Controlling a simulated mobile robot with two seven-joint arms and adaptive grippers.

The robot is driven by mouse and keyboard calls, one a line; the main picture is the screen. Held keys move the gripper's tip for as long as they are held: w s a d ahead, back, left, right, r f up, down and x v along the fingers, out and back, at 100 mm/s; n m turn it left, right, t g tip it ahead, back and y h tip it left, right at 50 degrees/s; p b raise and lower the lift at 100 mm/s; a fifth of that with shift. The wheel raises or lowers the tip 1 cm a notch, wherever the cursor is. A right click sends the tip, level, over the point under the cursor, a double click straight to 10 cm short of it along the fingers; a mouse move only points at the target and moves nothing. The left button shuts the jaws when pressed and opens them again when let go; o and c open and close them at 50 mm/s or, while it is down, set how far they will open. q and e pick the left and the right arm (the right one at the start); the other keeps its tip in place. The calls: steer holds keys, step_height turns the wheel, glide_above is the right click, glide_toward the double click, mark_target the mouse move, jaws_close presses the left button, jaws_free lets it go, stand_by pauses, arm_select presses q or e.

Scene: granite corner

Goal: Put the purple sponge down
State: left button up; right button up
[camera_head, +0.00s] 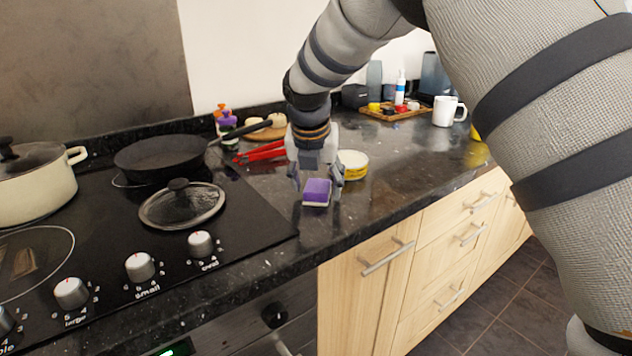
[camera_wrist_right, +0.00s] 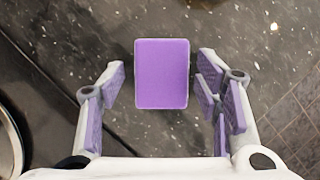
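The purple sponge (camera_head: 317,191) has a pale underside and lies on the dark granite counter, just right of the cooktop. My right gripper (camera_head: 317,183) is above it, pointing down. In the right wrist view the sponge (camera_wrist_right: 162,73) is between the spread fingers of the right gripper (camera_wrist_right: 167,95), with a clear gap on each side. The right gripper is open and touches nothing that I can see. My left gripper is not in either view.
The black cooktop (camera_head: 150,225) with a glass lid (camera_head: 182,205), a frying pan (camera_head: 160,155) and a cream pot (camera_head: 35,190) is to the left. Red tongs (camera_head: 260,152) and a yellow-and-white round stack (camera_head: 353,164) lie close behind. The counter to the right (camera_head: 410,165) is clear; a white mug (camera_head: 447,111) stands farther back.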

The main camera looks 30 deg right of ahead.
steer(key=shift+r, duration=0.1)
steer(key=v, duration=1.2)
